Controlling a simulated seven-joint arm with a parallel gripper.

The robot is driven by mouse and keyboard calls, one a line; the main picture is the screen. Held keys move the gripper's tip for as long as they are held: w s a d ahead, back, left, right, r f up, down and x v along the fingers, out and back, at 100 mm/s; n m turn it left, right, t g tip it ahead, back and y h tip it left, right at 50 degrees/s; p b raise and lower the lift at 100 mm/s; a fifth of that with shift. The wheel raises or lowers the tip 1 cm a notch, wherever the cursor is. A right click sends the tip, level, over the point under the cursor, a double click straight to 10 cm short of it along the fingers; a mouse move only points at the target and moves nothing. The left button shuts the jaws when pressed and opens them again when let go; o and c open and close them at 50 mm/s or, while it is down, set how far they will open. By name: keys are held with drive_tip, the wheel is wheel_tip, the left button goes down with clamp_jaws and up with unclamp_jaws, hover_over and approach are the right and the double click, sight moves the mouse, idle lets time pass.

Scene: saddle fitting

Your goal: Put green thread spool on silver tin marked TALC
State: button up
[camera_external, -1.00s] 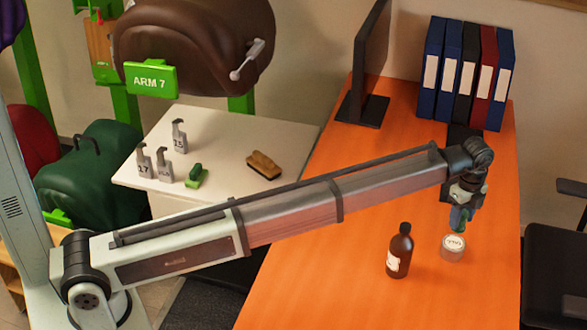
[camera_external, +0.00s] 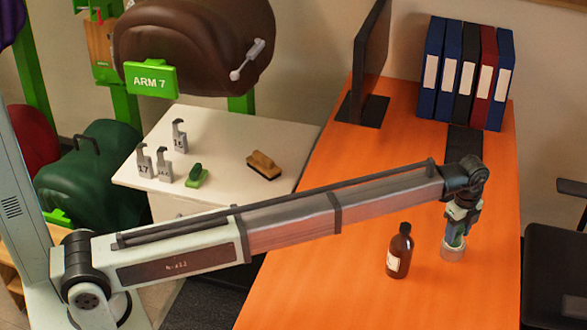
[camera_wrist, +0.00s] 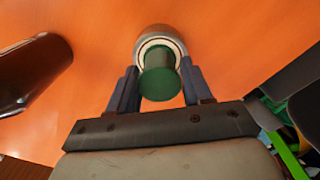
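The green thread spool (camera_wrist: 159,84) is between the two fingers of my gripper (camera_wrist: 155,88) in the wrist view, with a finger close against each side. In the external view my gripper (camera_external: 456,236) points down over the silver tin (camera_external: 452,254), and the spool is mostly hidden by the fingers. In the wrist view the tin (camera_wrist: 160,33) lies directly beyond the spool, its pale lid ringed around it. The spool's end looks at or just above the lid; I cannot tell whether they touch. The tin's marking is covered now.
A brown bottle (camera_external: 399,251) stands left of the tin on the orange desk (camera_external: 330,270); it also shows in the wrist view (camera_wrist: 32,70). Several binders (camera_external: 465,75) and a monitor (camera_external: 368,65) stand at the back. The desk in front of the tin is clear.

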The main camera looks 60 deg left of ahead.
sight(459, 229)
drive_tip(key=o, duration=0.3)
drive_tip(key=shift+o, duration=0.2)
wheel_tip(459, 229, up, 12)
drive_tip(key=shift+r, duration=0.15)
idle(0.4)
